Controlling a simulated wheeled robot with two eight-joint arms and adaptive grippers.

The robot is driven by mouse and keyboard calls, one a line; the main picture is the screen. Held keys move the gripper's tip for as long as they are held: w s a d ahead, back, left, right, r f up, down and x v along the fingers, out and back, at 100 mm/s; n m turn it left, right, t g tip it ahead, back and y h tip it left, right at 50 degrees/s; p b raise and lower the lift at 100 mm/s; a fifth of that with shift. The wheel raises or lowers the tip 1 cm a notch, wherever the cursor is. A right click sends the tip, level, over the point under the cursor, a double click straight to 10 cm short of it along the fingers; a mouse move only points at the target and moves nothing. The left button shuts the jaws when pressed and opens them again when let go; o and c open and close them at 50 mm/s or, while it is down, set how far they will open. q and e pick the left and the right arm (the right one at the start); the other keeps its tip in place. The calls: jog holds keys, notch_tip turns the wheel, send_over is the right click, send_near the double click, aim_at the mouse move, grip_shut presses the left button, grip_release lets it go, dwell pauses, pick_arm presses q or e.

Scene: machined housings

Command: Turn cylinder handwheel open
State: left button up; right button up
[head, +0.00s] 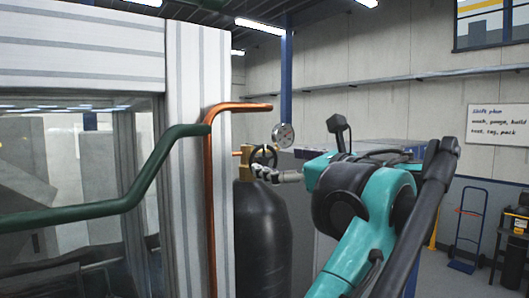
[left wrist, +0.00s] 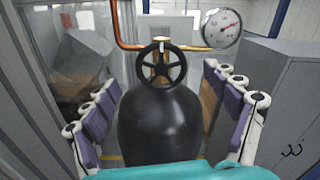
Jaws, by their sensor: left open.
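The black spoked handwheel (head: 264,154) sits on a brass valve (head: 246,163) atop a dark gas cylinder (head: 262,235). In the left wrist view the handwheel (left wrist: 160,66) faces me near the top middle, above the cylinder's shoulder (left wrist: 160,120). My left gripper (head: 268,174) is at the handwheel's lower right in the head view. In the left wrist view its fingers (left wrist: 159,76) are spread wide, one on each side of the cylinder and wheel, with nothing held. Whether a fingertip touches the wheel, I cannot tell. My right gripper is not in view.
A copper pipe (head: 209,200) and a round gauge (head: 283,135) are close by the valve. A glazed, white-framed enclosure with a green handrail (head: 130,190) stands left. A grey cabinet (left wrist: 283,85) is on the right in the wrist view. A blue hand truck (head: 467,235) stands far right.

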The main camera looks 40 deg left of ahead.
aim_at(265, 159)
pick_arm(q)
jog(key=x, duration=0.6)
jog(key=shift+w+a+f+p, duration=0.1)
jog(key=shift+a+f+p, duration=0.1)
jog(key=shift+a+p, duration=0.15)
jog(key=shift+d, duration=0.1)
jog(key=shift+c, duration=0.3)
jog(key=c, duration=1.1)
